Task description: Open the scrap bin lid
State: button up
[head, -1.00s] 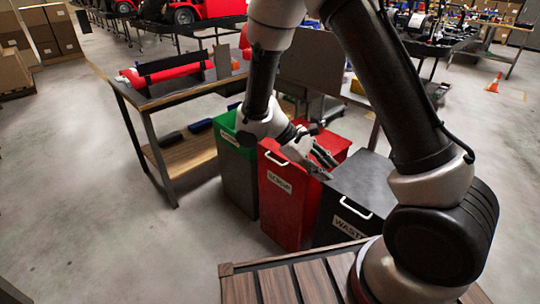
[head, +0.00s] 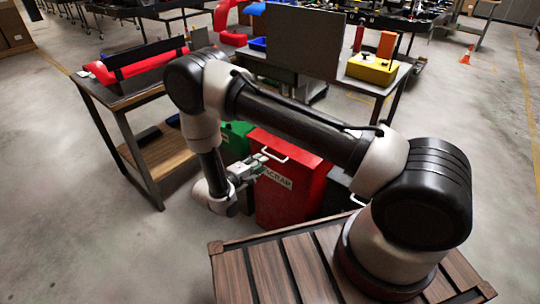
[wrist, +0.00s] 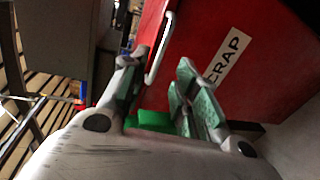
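The red scrap bin (head: 288,200) stands in the middle of the head view with a white SCRAP label. Its lid (head: 300,150) looks shut, and a white bar handle (head: 274,156) shows at its front edge. My gripper (head: 257,164) is in front of the bin's upper left, close to the handle. In the wrist view my gripper (wrist: 158,75) has its fingers spread with nothing held. The handle (wrist: 160,48) appears between and just past the fingertips, and I cannot tell whether they touch it. The red front (wrist: 240,75) with the SCRAP label fills the right side.
A green bin (head: 237,138) stands left of the scrap bin, partly behind my arm. A dark bin (head: 338,190) stands to its right, mostly hidden. A workbench (head: 120,100) is on the left, and another table with a yellow box (head: 372,68) is behind. Floor is clear at front left.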

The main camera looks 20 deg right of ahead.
jog(key=shift+m, duration=0.4)
jog(key=x, duration=0.7)
jog(key=shift+w+d, duration=0.2)
jog(key=shift+d, duration=0.15)
grip_shut()
